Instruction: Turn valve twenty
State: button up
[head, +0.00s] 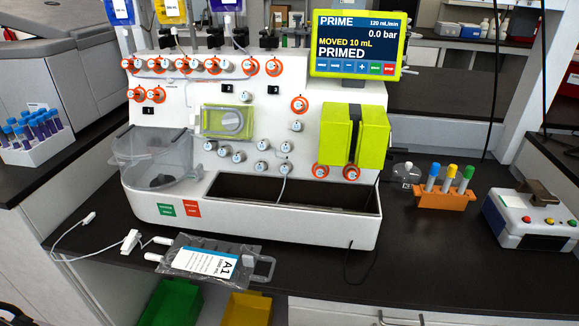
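The white cell processor (250,215) stands on the dark bench in the middle of the head view. Its front carries many small round valves. A row with orange rings (203,66) runs along the upper left, with a pair of ringed valves (147,95) below it. Grey valves without rings (239,156) sit low in the middle. One ringed valve (299,104) is at the centre right, and several more (335,172) are under the green block. The valve numbers are too small to read, so I cannot tell which is valve twenty.
A screen (357,45) reads PRIME, PRIMED, 0.0 bar. A bag marked A1 (206,262) with tubing lies before the processor. An orange tube rack (446,199) and a small box with coloured buttons (535,218) stand right. A white tube rack (38,145) stands left.

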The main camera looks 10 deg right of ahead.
aim_at(285, 169)
jog(key=j+z, duration=0.55)
jog(key=z, duration=0.15)
jog(key=j+z, duration=0.35)
jog(key=i+l, duration=0.05)
